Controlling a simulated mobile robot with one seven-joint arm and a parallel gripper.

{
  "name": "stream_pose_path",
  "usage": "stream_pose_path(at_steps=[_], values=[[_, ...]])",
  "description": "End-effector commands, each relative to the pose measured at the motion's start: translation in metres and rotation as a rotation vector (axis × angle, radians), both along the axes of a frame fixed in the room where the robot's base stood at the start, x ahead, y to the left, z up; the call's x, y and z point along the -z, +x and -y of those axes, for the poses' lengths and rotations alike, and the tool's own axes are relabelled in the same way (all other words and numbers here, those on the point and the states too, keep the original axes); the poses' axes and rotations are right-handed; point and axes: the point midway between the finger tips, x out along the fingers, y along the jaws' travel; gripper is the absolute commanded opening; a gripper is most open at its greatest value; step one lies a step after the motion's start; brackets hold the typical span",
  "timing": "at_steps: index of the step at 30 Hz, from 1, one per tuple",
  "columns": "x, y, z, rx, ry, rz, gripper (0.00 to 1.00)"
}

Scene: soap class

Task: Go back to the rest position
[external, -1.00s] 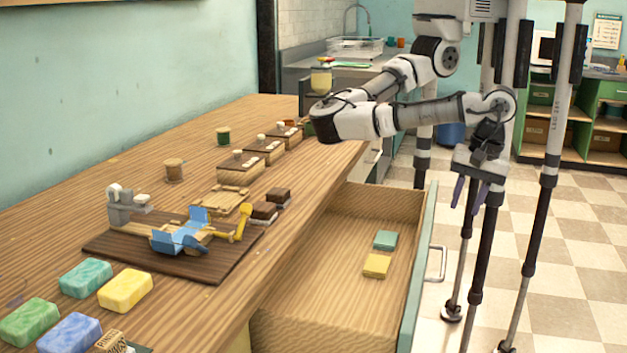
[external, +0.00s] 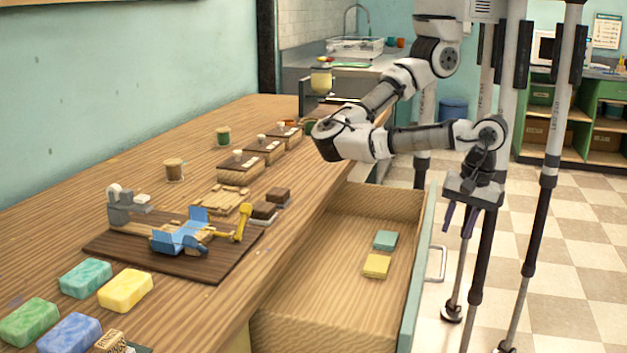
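My gripper (external: 457,228) hangs from my folded arm to the right of the open drawer (external: 424,270), its fingers pointing down. Its two dark purple fingers stand apart with nothing seen between them. It looks clear of the drawer front and the workbench (external: 330,215). My arm's elbow is bent out over the right edge of the bench.
In the drawer lie a teal block (external: 385,240) and a yellow block (external: 376,265). On the bench are several soap bars, a yellow one (external: 125,290) among them, a dark board (external: 205,265) with a blue piece, and small wooden boxes. Checkered floor lies right.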

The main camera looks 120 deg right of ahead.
Motion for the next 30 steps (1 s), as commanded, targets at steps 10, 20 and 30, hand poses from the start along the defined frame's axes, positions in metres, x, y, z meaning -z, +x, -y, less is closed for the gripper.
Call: stream_pose_path(at_steps=[10,20,30], values=[[0.064,0.009,0.009,0.003,-0.003,0.000,0.32],[0.080,0.018,0.017,0.001,0.000,0.002,0.32],[0.079,0.018,0.017,-0.001,-0.001,0.001,0.32]])
